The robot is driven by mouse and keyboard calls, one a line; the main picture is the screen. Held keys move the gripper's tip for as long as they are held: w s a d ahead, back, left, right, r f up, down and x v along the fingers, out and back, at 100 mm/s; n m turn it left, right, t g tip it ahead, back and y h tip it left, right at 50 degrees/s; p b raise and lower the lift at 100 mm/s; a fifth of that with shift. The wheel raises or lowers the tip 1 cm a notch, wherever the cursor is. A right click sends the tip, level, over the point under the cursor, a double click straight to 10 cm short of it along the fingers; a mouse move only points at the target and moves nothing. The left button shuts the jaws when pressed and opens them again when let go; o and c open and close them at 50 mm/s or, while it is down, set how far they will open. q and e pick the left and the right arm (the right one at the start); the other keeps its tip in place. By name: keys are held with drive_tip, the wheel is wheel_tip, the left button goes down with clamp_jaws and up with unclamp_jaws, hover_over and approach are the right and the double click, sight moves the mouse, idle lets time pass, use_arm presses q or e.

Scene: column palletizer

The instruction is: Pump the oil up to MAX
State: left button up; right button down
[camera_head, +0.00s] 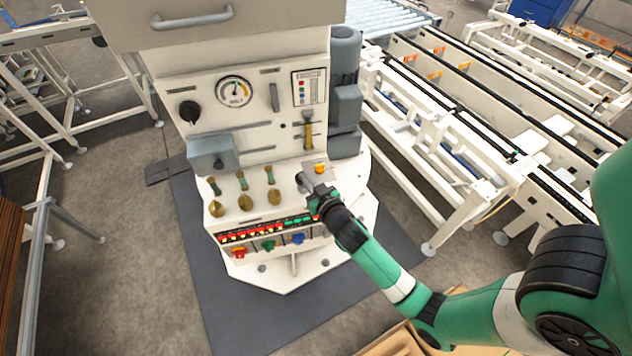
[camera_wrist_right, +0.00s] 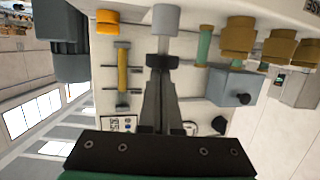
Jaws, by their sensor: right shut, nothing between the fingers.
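My right gripper (camera_head: 306,183) is shut and empty, low on the right side of the machine's front. In the right wrist view its fingertips (camera_wrist_right: 162,62) lie just in line with a grey cylindrical knob (camera_wrist_right: 166,20); I cannot tell whether they touch. An orange cap (camera_head: 320,168) sits right beside the gripper in the head view and also shows in the wrist view (camera_wrist_right: 108,20). A yellow upright tube (camera_head: 308,134) between dark brackets is on the panel above; it shows in the wrist view (camera_wrist_right: 123,70). No MAX mark is legible. My left gripper is out of view.
The panel carries a round dial gauge (camera_head: 233,92), a black knob (camera_head: 190,111) and a grey box (camera_head: 212,152). Several brass cups (camera_head: 246,201) stand left of the gripper, above a row of red and green lights.

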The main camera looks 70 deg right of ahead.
use_arm(q)
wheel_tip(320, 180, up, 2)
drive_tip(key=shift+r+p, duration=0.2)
drive_tip(key=shift+p, duration=0.5)
use_arm(e)
drive_tip(key=s+a+r, duration=0.5)
drive_tip(key=s+a, duration=0.1)
drive_tip(key=s, duration=0.1)
drive_tip(key=shift+s+a+r, duration=0.15)
drive_tip(key=shift+s+a, duration=0.05)
